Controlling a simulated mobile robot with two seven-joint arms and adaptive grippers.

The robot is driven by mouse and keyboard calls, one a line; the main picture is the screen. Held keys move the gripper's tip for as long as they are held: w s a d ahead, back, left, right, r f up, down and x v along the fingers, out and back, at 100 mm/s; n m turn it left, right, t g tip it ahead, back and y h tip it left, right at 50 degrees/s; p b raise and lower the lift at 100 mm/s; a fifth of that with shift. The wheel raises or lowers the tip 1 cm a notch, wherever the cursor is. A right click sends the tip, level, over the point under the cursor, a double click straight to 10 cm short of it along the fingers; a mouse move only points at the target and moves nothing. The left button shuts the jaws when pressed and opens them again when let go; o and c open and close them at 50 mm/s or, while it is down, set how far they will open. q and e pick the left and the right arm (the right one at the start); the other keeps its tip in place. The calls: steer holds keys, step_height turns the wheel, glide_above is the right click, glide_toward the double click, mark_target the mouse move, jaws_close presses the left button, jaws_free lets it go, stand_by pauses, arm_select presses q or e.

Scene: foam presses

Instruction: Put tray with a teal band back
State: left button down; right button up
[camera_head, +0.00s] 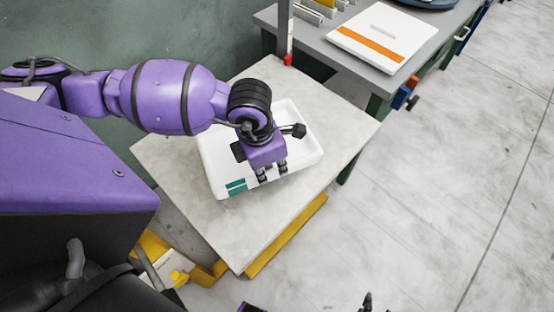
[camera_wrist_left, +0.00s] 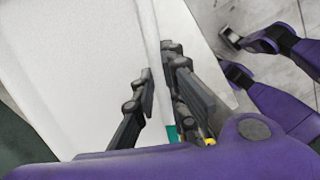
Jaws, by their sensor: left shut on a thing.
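A white tray (camera_head: 304,158) sits on a pale square tabletop (camera_head: 345,125). A teal band (camera_head: 236,186) shows on its near left wall. My left gripper (camera_head: 272,172) reaches down over the tray's near side and is shut on its wall. In the left wrist view the fingers of my left gripper (camera_wrist_left: 158,80) stand on either side of the tray wall, and a bit of the teal band (camera_wrist_left: 172,133) shows beside them. Only dark tips, probably of my right gripper (camera_head: 367,302), show at the bottom edge of the head view; their opening is unclear.
A grey bench (camera_head: 325,48) stands behind, bearing a white panel with an orange stripe (camera_head: 382,36). A dark post with a red piece (camera_head: 287,58) rises at the tabletop's back corner. Yellow parts (camera_head: 286,236) lie below the near edge. Floor at right is clear.

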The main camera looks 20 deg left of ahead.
arm_select(q)
steer(key=w+f, duration=0.6)
steer(key=w, duration=0.1)
steer(key=shift+a+f, duration=0.3)
steer(key=shift+a, duration=0.1)
steer(key=shift+w+f, duration=0.15)
steer(key=shift+f, duration=0.75)
steer(key=shift+w+f, duration=0.15)
steer(key=shift+f, duration=0.75)
steer(key=shift+f, duration=0.1)
steer(key=c, duration=2.1)
jaws_free()
steer(key=o, duration=0.3)
steer(key=shift+o, duration=0.2)
steer(key=r, duration=0.8)
steer(key=s+a+r, duration=0.1)
steer(key=r, duration=0.3)
steer(key=shift+s+r, duration=0.1)
